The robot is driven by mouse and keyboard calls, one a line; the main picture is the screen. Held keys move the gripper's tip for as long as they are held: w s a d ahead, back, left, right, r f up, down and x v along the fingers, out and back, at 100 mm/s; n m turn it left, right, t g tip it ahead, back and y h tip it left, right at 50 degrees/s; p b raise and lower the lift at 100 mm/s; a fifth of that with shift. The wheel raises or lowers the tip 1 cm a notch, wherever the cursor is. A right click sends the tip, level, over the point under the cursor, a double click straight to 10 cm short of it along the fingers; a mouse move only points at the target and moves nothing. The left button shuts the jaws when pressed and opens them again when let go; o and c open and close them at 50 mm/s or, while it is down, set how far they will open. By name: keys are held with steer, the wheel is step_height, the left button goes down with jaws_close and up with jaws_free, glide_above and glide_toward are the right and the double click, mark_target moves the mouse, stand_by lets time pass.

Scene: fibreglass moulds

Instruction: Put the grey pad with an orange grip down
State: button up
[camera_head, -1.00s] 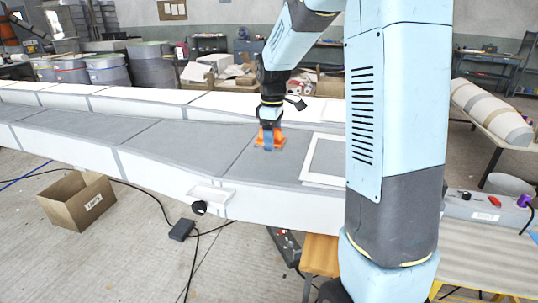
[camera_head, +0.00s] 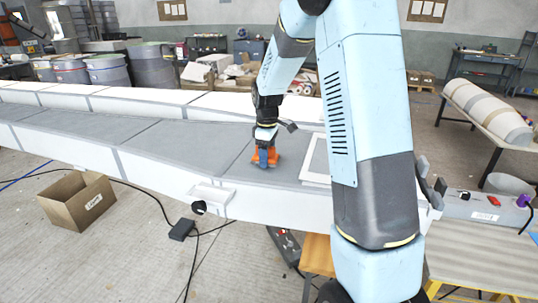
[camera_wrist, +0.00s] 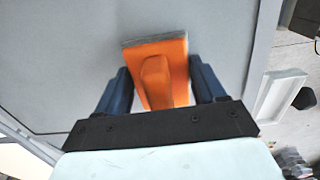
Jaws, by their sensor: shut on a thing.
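The grey pad with an orange grip (camera_wrist: 158,72) is between the two blue fingers of my gripper (camera_wrist: 160,88) in the wrist view. Its orange top faces the camera and a thin grey edge shows at its far side. In the head view the orange pad (camera_head: 267,159) is at the end of my arm, low over the grey surface of the long mould (camera_head: 180,143). My gripper (camera_head: 265,156) is shut on it and points down. I cannot tell whether the pad's underside touches the mould.
A white frame (camera_head: 314,160) lies on the mould to the right of the pad. A small white tray (camera_head: 212,193) with a black round thing sits at the mould's front side. A cardboard box (camera_head: 78,200) and black cables are on the floor. The grey surface left of the pad is clear.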

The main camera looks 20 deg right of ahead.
steer(key=shift+s+f, duration=0.15)
steer(key=shift+f, duration=0.2)
